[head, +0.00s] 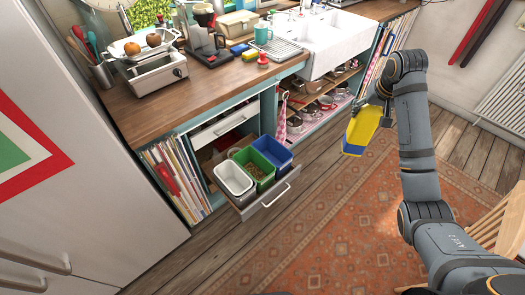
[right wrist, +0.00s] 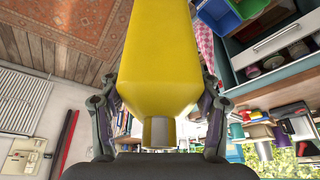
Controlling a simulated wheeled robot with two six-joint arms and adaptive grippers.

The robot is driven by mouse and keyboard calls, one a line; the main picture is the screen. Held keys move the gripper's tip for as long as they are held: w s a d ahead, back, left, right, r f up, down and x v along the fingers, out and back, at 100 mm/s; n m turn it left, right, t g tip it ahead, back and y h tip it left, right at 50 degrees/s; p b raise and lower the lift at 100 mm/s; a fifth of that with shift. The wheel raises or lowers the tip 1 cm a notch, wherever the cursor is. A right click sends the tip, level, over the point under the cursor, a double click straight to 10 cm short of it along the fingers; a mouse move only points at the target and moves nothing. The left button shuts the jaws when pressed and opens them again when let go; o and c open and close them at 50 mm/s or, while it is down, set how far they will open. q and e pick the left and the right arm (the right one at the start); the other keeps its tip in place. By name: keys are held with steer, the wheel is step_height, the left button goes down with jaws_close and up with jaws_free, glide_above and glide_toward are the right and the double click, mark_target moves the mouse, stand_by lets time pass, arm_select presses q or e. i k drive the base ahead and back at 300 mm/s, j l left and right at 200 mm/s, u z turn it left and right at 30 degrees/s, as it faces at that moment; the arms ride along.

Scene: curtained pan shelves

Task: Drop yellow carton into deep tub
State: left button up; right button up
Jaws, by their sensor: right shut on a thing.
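My right gripper (head: 377,98) is shut on the yellow carton (head: 360,130) and holds it in the air over the floor, right of the open drawer. In the right wrist view the carton (right wrist: 160,60) fills the middle, with a finger on each side and its pale cap toward the palm. Three tubs stand side by side in the pulled-out drawer: a white tub (head: 234,178), a green tub (head: 260,174) with brown bits in it, and a blue tub (head: 285,157). I cannot tell which is the deep one. My left gripper is not in view.
The drawer front (head: 269,199) juts out over the wooden floor. The wooden counter (head: 150,110) above it holds a scale, a coffee maker and a mug. An orange rug (head: 340,225) covers open floor. A wooden chair (head: 490,230) stands at the right edge.

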mark_target(235, 191)
steer(key=i+j, duration=0.2)
steer(key=j, duration=0.15)
steer(key=i+j, duration=0.15)
steer(key=j, duration=0.15)
steer(key=i+j, duration=0.2)
steer(key=j, duration=0.15)
steer(key=i+j, duration=0.15)
steer(key=j, duration=0.2)
